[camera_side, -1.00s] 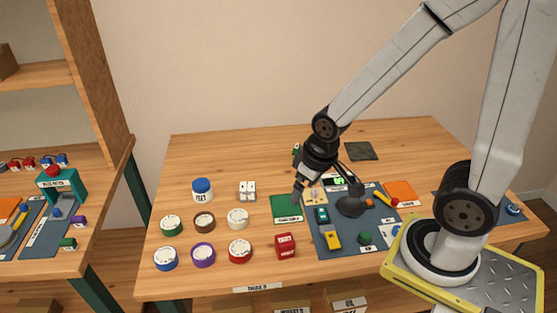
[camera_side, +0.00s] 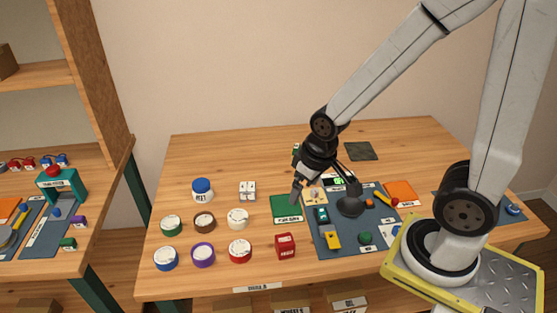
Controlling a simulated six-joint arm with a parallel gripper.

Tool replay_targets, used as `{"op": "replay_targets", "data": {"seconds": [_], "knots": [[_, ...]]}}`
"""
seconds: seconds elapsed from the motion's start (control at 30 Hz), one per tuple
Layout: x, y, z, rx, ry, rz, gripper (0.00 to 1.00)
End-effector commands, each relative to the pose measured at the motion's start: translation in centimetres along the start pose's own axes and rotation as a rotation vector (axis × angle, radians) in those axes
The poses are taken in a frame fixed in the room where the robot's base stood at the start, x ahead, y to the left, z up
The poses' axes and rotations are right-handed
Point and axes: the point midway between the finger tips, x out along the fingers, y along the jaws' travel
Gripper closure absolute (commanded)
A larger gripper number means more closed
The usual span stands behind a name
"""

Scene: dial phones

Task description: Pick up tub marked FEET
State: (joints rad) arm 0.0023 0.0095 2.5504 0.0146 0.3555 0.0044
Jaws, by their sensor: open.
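The tub with a blue lid and white body (camera_side: 202,190) stands upright at the back left of the table; its label appears to read FEET. My gripper (camera_side: 325,195) is open and empty, above the middle of the table near the green mat and the grey-blue mat. It is well to the right of the tub and apart from it. Nothing hides the tub.
Several round tins, including a green one (camera_side: 171,225) and a red one (camera_side: 240,251), stand in front of the tub. A red box (camera_side: 285,246), green mat (camera_side: 287,209) and crowded grey-blue mat (camera_side: 345,246) lie further right.

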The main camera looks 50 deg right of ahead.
Motion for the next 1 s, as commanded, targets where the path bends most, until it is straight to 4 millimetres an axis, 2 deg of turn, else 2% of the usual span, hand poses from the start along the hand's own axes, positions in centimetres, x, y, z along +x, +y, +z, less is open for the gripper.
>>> {"op": "replay_targets", "data": {"seconds": [0.17,0.37,1.0], "knots": [[0.7,-0.1,-1.0,0.109,-0.034,-0.023,0.0],[2.5,-0.4,-3.4,0.359,-0.11,-0.084,0.0],[11.5,-1.7,-14.4,1.305,-0.402,-0.435,0.0]]}}
